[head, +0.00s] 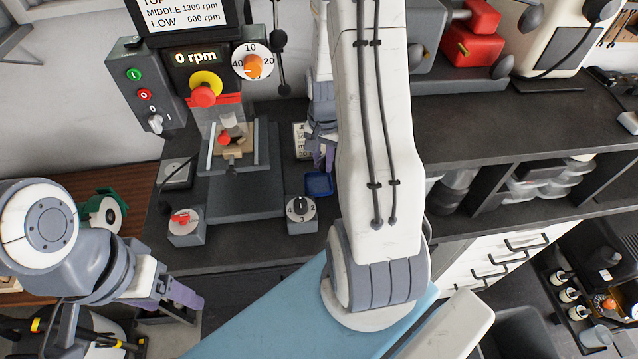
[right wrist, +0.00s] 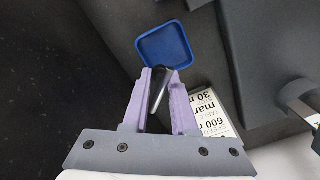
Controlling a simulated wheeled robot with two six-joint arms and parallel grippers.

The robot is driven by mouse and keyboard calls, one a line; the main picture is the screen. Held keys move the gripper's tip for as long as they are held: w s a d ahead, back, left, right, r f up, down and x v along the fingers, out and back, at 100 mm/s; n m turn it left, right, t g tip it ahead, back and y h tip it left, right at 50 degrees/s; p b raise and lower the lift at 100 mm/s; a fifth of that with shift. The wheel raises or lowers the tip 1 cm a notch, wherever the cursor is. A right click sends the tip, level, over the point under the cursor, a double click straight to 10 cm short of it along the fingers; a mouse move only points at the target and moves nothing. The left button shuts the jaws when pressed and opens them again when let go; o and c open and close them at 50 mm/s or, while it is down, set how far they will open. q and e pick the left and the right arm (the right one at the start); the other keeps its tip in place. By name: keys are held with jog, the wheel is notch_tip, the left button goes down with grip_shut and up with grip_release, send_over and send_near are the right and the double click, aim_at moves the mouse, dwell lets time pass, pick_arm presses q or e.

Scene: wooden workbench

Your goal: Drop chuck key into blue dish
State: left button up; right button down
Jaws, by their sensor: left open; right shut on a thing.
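The blue dish (head: 319,184) is a small square dish on the dark bench, right of the drill press; the right wrist view shows it (right wrist: 166,44) just beyond my fingertips. My right gripper (head: 325,160) reaches down behind my arm, close to the dish. In the right wrist view my right gripper (right wrist: 163,76) is shut on a dark, slim piece, the chuck key (right wrist: 158,88), whose end points toward the dish. Its far end is partly hidden between the purple fingers. The dish looks empty. My left gripper (head: 184,303) is open and empty at the lower left, away from the dish.
The drill press table (head: 240,185) stands left of the dish, with a dial box (head: 301,214) in front of it. A printed label card (right wrist: 216,108) lies beside my right fingers.

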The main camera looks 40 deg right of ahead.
jog(key=c, duration=0.6)
grip_release()
jog(key=shift+c, duration=0.2)
jog(key=shift+r, duration=0.15)
notch_tip(320, 180, up, 9)
jog(key=shift+r+b, duration=0.1)
jog(key=shift+b, duration=0.85)
jog(key=shift+r, duration=0.5)
